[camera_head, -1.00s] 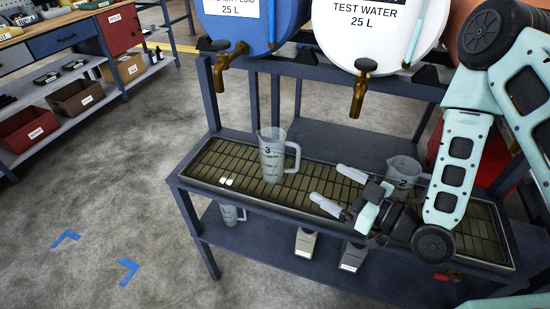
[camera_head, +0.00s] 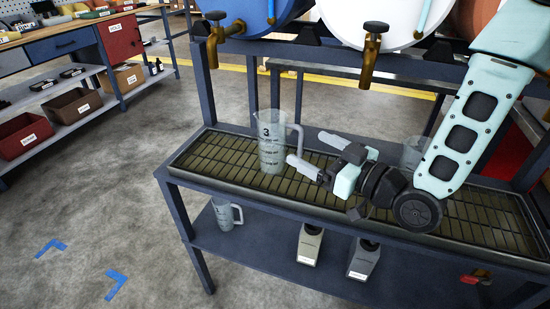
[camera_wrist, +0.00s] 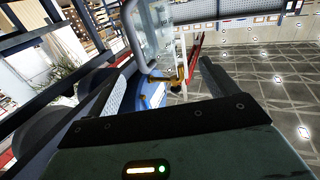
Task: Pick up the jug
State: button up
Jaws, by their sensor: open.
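A clear grey jug marked 3 (camera_head: 270,145) stands upright on the grated tray (camera_head: 215,155), its handle on the right toward my gripper (camera_head: 306,148). My gripper is open and empty, fingers level and pointing left at the jug. The near fingertip overlaps the lower handle in the head view; I cannot tell if they touch. In the wrist view the jug (camera_wrist: 158,38) and its handle show ahead, between the directions of the two fingers (camera_wrist: 163,70). A second jug (camera_head: 414,150) stands behind my arm, partly hidden. A third jug (camera_head: 225,214) is on the lower shelf.
Brass taps (camera_head: 370,55) on the drums hang above the tray's back edge. Two grey bottles (camera_head: 310,243) stand on the lower shelf. A workbench (camera_head: 70,45) with bins is at the left. The tray left of the marked jug is clear, as is the floor there.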

aim_at(283, 136)
jog(key=b+x, duration=0.4)
jog(key=b, duration=0.1)
jog(key=shift+w+a+b, duration=0.25)
jog(key=shift+b, duration=0.15)
jog(key=shift+f+x, duration=0.15)
jog(key=shift+x, duration=1.2)
jog(key=shift+f+x, duration=0.15)
jog(key=shift+x, duration=1.2)
jog(key=shift+d, duration=0.1)
jog(key=c, duration=1.1)
